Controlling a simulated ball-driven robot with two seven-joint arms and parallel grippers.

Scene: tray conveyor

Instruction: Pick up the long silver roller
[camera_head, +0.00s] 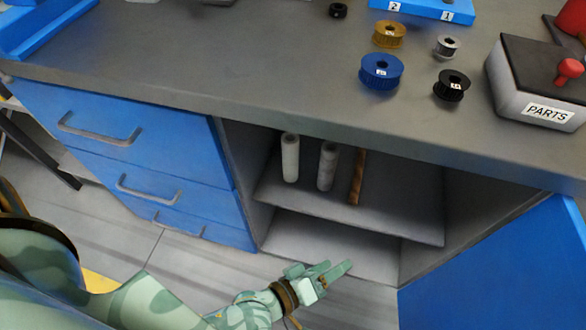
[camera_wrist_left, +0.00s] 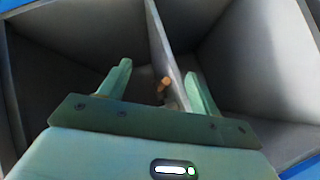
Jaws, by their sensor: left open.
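Two pale grey rollers, a left one (camera_head: 290,158) and a middle one (camera_head: 327,167), stand upright on the upper shelf of the open cabinet. They look about equally long, so I cannot tell which is the long silver one. A brown roller (camera_head: 357,177) stands to their right. My left gripper (camera_head: 335,268) is open and empty in front of the cabinet, lower than the upper shelf and apart from the rollers. In the left wrist view its spread fingers (camera_wrist_left: 158,72) face the cabinet, with a small brown piece (camera_wrist_left: 166,82) between them; the grey rollers are not clear there.
The upper shelf (camera_head: 400,217) divides the cabinet opening above a lower shelf (camera_head: 330,247). A blue door (camera_head: 500,270) stands open at right; blue drawers (camera_head: 150,150) are at left. The counter (camera_head: 230,70) overhangs and carries pulleys and a PARTS box (camera_head: 508,78).

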